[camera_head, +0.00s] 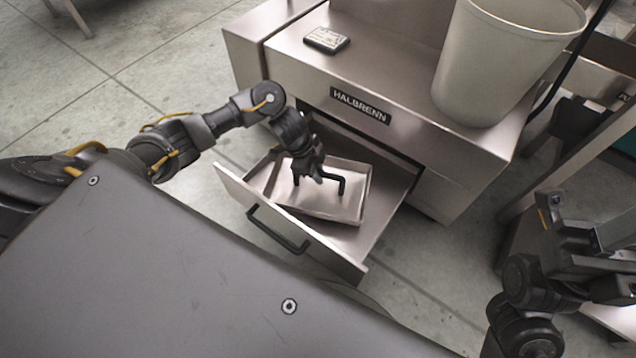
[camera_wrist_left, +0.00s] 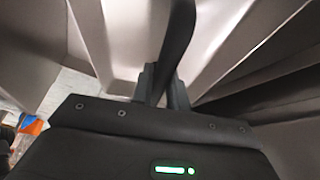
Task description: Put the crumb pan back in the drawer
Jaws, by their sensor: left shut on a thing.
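The crumb pan (camera_head: 322,206) is a shallow metal tray with a black bar handle (camera_head: 341,183). It lies within the outline of the open drawer (camera_head: 388,222), turned slightly askew to its walls. I cannot tell whether its underside rests on the drawer floor. My left gripper (camera_head: 308,176) is shut on the pan's handle, reaching down from above. In the left wrist view the dark handle (camera_wrist_left: 178,45) runs up between the fingers. My right arm shows at the lower right of the head view; its finger state is unclear.
The drawer front (camera_head: 290,222) has a black pull handle (camera_head: 277,231). The steel HALBRENN machine (camera_head: 400,95) stands behind, with a large pale bin (camera_head: 505,60) and a small labelled box (camera_head: 326,40) on top.

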